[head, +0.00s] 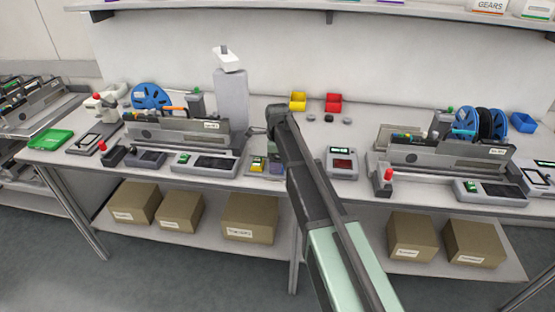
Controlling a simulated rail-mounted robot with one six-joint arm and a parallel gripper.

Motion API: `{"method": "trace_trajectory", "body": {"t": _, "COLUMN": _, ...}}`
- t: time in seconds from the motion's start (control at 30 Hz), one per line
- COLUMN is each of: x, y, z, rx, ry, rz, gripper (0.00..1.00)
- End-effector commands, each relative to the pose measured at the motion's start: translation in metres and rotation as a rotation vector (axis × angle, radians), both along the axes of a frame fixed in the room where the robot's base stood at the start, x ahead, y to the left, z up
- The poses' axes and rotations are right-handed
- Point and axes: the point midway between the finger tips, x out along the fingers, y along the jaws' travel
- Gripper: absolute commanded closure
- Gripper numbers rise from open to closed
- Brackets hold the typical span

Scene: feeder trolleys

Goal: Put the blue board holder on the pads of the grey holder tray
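My arm reaches up from the bottom right to the bench, and its dark end, where my gripper (275,133) is, is over the middle of the left bench. The fingers are too small and hidden to tell whether they are open or shut. I cannot tell whether this is the holder tray, and I see no pads. I cannot make out a blue board holder for sure.
Feeder trolleys with blue reels (151,97) stand left and right. A grey column (231,97) rises left of my gripper. Yellow bins (298,101), red bins (333,102) and a blue bin (522,122) are at the back. A green tray (51,139) is far left. Cardboard boxes (250,218) stand below.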

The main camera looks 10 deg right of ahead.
Motion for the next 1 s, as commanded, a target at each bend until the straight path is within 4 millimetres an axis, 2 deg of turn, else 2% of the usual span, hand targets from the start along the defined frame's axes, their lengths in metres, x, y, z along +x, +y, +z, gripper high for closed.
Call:
{"method": "trace_trajectory", "body": {"t": 0.03, "x": 0.000, "y": 0.000, "z": 0.021, "rx": 0.000, "ry": 0.000, "rz": 0.000, "gripper": 0.11}}
{"method": "trace_trajectory", "body": {"t": 0.33, "x": 0.000, "y": 0.000, "z": 0.097, "rx": 0.000, "ry": 0.000, "rz": 0.000, "gripper": 0.11}}
{"method": "trace_trajectory", "body": {"t": 0.47, "x": 0.000, "y": 0.000, "z": 0.110, "rx": 0.000, "ry": 0.000, "rz": 0.000, "gripper": 0.11}}
{"method": "trace_trajectory", "body": {"t": 0.6, "x": -0.001, "y": 0.000, "z": 0.108, "rx": 0.000, "ry": 0.000, "rz": 0.004, "gripper": 0.11}}
{"method": "trace_trajectory", "body": {"t": 0.67, "x": -0.010, "y": 0.000, "z": 0.107, "rx": 0.000, "ry": 0.001, "rz": 0.046, "gripper": 0.11}}
{"method": "trace_trajectory", "body": {"t": 0.77, "x": -0.052, "y": 0.000, "z": 0.107, "rx": 0.000, "ry": 0.001, "rz": 0.268, "gripper": 0.11}}
{"method": "trace_trajectory", "body": {"t": 0.87, "x": -0.122, "y": 0.000, "z": 0.107, "rx": 0.000, "ry": 0.001, "rz": 0.675, "gripper": 0.11}}
{"method": "trace_trajectory", "body": {"t": 0.9, "x": -0.152, "y": 0.000, "z": 0.107, "rx": -0.001, "ry": 0.001, "rz": 0.865, "gripper": 0.11}}
{"method": "trace_trajectory", "body": {"t": 1.0, "x": -0.220, "y": 0.000, "z": 0.107, "rx": -0.001, "ry": 0.001, "rz": 1.322, "gripper": 0.11}}
